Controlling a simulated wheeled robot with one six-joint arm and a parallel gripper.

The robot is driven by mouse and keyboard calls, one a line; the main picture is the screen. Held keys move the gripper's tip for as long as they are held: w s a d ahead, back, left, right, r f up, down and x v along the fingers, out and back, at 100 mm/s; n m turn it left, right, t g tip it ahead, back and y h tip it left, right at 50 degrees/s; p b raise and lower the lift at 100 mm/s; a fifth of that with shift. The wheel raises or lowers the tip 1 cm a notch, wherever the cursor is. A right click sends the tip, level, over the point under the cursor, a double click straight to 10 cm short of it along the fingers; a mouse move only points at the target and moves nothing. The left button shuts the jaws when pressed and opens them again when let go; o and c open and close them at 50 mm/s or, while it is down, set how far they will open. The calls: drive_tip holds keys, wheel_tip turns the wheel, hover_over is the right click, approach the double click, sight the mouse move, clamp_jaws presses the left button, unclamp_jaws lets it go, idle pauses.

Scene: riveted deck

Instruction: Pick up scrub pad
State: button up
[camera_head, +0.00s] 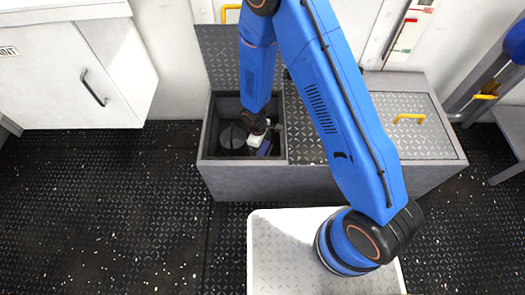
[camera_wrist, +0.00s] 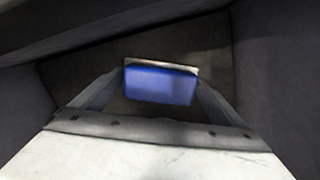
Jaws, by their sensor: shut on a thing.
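The scrub pad (camera_wrist: 160,86) is a small blue block with a pale layer along its far edge, seen in the wrist view between the two fingers. My gripper (camera_wrist: 158,92) is shut on it, one finger at each side. In the head view my gripper (camera_head: 261,144) is down inside the open left compartment of a grey bin (camera_head: 240,173). The scrub pad also shows there as a small dark blue patch (camera_head: 264,149) beside the white gripper body. I cannot tell whether the pad touches the compartment floor.
The compartment's walls stand close around my gripper, and its raised lid (camera_head: 222,58) is behind. A dark round thing (camera_head: 233,138) lies in the compartment. A closed lid with a yellow handle (camera_head: 408,118) covers the right side. A white cabinet (camera_head: 70,75) stands left. The dark floor at left is clear.

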sight(263, 149)
wheel_tip(263, 149, up, 10)
drive_tip(key=shift+f, duration=0.2)
idle(0.4)
